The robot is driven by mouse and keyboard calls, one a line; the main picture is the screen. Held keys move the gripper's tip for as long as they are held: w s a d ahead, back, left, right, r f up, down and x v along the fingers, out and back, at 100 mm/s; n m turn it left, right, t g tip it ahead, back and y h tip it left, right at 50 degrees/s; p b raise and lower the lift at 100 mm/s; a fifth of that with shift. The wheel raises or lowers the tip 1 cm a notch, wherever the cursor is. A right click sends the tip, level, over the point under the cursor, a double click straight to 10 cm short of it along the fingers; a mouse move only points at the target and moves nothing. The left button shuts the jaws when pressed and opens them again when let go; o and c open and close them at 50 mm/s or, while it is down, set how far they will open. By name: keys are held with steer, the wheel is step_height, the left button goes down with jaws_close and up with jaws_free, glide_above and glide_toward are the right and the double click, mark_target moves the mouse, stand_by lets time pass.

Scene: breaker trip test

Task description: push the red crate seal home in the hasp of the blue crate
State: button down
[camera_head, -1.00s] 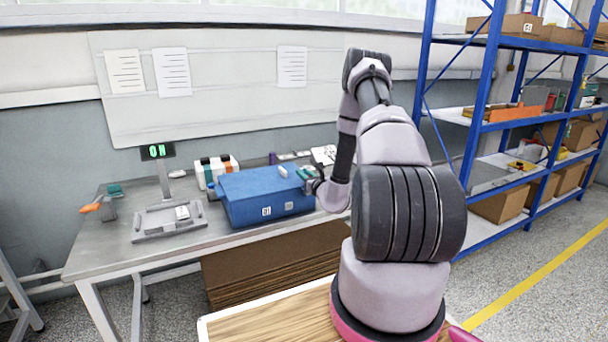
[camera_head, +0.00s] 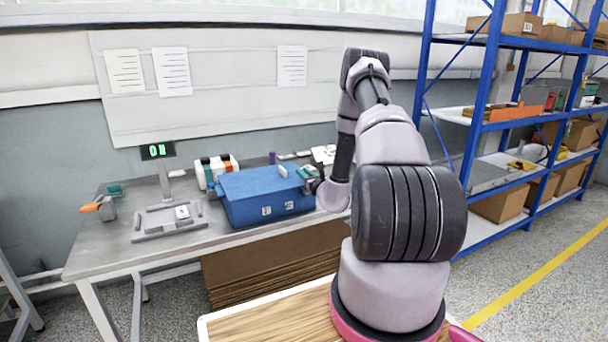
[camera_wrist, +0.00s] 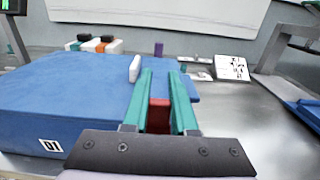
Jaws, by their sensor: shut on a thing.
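The blue crate (camera_head: 260,191) stands on the grey workbench, and its lid and side fill the left of the wrist view (camera_wrist: 62,95). My gripper (camera_wrist: 160,82) is at the crate's right end, its teal fingers level with the lid's edge; it also shows in the head view (camera_head: 306,174). The fingers are closed around the red crate seal (camera_wrist: 158,115), seen as a red block between them. The hasp is not clearly visible, so I cannot tell how far the seal sits in it. A white upright piece (camera_wrist: 134,68) stands on the lid beside the fingers.
Several coloured items (camera_head: 216,168) stand behind the crate. Printed sheets (camera_wrist: 230,68) lie behind right. The bench right of the gripper is mostly clear. Blue shelving (camera_head: 480,100) stands farther right.

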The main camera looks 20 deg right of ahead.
steer(key=shift+f, duration=1.25)
steer(key=c, duration=0.6)
jaws_free()
steer(key=shift+c, duration=0.2)
steer(key=s, duration=1)
steer(key=shift+s+d, duration=0.2)
steer(key=shift+s, duration=0.2)
